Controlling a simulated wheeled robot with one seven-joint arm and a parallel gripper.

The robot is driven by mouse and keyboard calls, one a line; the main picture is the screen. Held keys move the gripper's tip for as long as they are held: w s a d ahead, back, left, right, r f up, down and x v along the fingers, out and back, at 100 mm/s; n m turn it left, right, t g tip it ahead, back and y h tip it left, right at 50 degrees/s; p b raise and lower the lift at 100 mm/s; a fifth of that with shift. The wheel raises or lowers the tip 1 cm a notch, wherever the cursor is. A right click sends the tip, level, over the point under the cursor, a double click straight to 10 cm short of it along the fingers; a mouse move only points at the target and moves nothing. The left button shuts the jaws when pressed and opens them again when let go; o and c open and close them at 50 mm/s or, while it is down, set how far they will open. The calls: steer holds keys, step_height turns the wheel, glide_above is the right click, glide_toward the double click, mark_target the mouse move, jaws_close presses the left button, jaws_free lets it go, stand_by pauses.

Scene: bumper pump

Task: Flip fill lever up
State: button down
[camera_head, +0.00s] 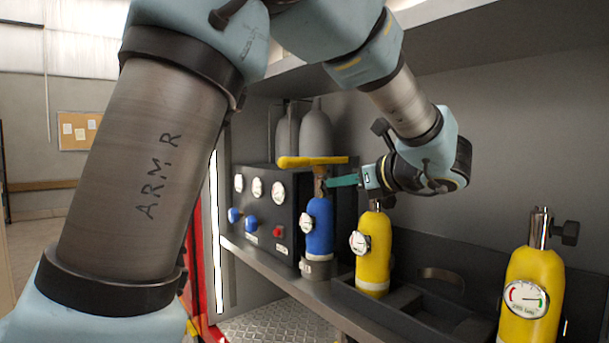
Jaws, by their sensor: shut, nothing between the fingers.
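A yellow lever (305,161), which looks like the fill lever, lies roughly level above the blue cylinder (320,228). The cylinder stands upright beside the dark gauge panel, with a round gauge on its side. My gripper (329,184) comes from the right, its teal fingers shut and empty. Its fingertips are just below the lever's right part, close to the cylinder's metal neck. I cannot tell whether they touch the neck or the lever. The lever's pivot is not clear.
The dark panel (268,208) carries several gauges, blue knobs and a red button. A yellow cylinder (374,250) stands below my wrist, another yellow cylinder (533,290) at the right. Grey cylinders (316,134) stand behind the lever. A shelf (440,20) overhangs above.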

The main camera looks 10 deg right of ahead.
mark_target(316, 164)
steer(key=w+a+r+p, duration=0.1)
steer(key=w+a+p, duration=0.4)
steer(key=w, duration=0.5)
steer(key=shift+w+r, duration=0.15)
steer(key=shift+w, duration=0.05)
steer(key=shift+a, duration=0.1)
